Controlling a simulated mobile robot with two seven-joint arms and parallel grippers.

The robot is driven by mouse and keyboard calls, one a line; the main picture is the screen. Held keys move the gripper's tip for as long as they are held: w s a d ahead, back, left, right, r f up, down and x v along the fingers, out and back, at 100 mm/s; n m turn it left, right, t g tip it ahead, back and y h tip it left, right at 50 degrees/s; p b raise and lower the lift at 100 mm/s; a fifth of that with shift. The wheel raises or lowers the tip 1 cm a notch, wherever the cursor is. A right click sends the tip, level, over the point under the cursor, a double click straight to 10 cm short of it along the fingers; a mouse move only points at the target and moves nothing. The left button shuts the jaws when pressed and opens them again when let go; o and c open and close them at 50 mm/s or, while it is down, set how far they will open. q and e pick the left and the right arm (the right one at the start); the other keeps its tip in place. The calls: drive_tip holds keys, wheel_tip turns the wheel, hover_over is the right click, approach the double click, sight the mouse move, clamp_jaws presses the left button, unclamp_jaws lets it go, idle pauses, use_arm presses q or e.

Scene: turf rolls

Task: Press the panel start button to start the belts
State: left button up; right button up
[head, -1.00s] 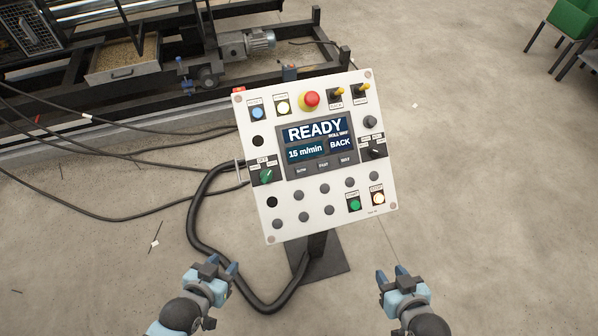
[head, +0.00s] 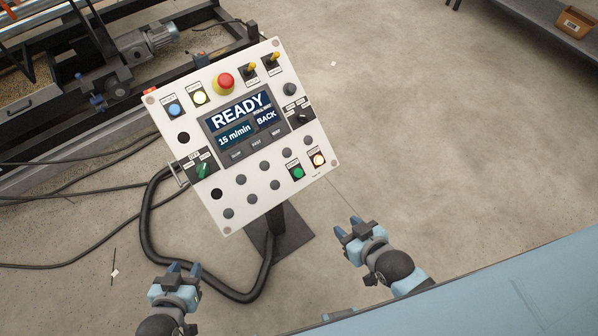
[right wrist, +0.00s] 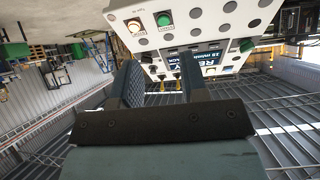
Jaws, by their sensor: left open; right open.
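The white control panel (head: 228,205) stands tilted on a post in the middle of the head view. Its screen (head: 240,122) reads READY, 15 m/min and BACK. A green button (head: 299,173) sits at its lower right, beside a lit whitish button (head: 318,159). The green button also shows in the right wrist view (right wrist: 165,18), past the fingers. My right gripper (head: 348,229) is open and empty, below and right of the green button, apart from the panel. My left gripper (head: 185,270) is open and empty, below the panel's lower left.
A red emergency knob (head: 224,83) and a green selector (head: 203,170) are also on the panel. A thick black hose (head: 146,220) loops beside the post. Machinery with a motor (head: 145,42) stands at upper left. A blue surface (head: 500,290) fills the lower right.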

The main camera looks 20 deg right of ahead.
drive_tip(key=shift+c, duration=0.2)
clamp_jaws()
idle(1.4)
